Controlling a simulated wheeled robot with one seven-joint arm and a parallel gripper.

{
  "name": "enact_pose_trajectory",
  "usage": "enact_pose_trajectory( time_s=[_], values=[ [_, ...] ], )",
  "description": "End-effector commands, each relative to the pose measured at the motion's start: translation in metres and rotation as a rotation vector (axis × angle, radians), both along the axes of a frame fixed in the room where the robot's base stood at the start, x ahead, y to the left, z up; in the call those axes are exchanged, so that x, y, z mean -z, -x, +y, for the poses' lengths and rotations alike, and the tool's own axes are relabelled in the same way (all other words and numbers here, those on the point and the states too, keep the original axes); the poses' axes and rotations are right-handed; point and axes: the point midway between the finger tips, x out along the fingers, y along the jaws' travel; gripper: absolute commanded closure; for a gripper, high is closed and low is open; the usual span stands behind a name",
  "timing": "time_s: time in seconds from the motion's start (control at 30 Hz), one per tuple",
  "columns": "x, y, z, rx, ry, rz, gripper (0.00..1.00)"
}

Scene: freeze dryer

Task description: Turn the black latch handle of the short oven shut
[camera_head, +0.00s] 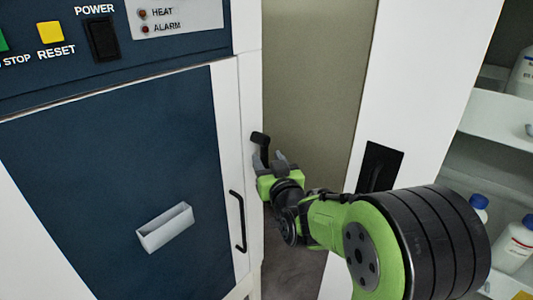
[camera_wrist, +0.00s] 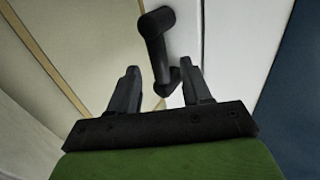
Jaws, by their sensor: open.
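The short oven (camera_head: 130,200) has a dark blue door with a white edge and fills the left of the head view. Its black latch handle (camera_head: 260,139) sticks out from the white right edge, above the black bar handle. In the wrist view the latch handle (camera_wrist: 155,40) runs from upper left down toward the space between my fingertips. My gripper (camera_head: 272,162) is open and just below the latch handle in the head view. In the wrist view my gripper's two dark fingers (camera_wrist: 163,82) stand apart, the latch's lower end between or just beyond them. I cannot tell whether they touch.
A black bar handle (camera_head: 238,221) and a pale box-like holder (camera_head: 165,228) are on the oven door. A white cabinet panel with a black recess (camera_head: 380,167) stands to the right. Shelves with bottles (camera_head: 514,243) are at far right. A narrow gap lies beside the oven.

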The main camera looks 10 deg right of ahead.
Motion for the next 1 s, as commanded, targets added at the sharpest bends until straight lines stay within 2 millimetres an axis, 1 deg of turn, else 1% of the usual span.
enact_pose_trajectory(
  time_s=[0.03,0.13,0.4,0.67,0.7,0.73,1.0],
  values=[
    [0.000,-0.007,0.001,-0.001,0.000,-0.001,0.52],
    [0.000,-0.015,0.001,0.000,0.000,-0.001,0.52],
    [0.000,-0.018,0.001,0.000,0.000,0.000,0.52],
    [0.000,-0.017,0.001,0.000,0.000,-0.001,0.91],
    [0.000,-0.017,0.001,0.000,0.000,-0.001,0.97],
    [0.000,-0.017,0.001,0.000,0.000,-0.001,1.00],
    [0.000,-0.017,0.001,0.000,-0.001,0.000,1.00]
  ],
)
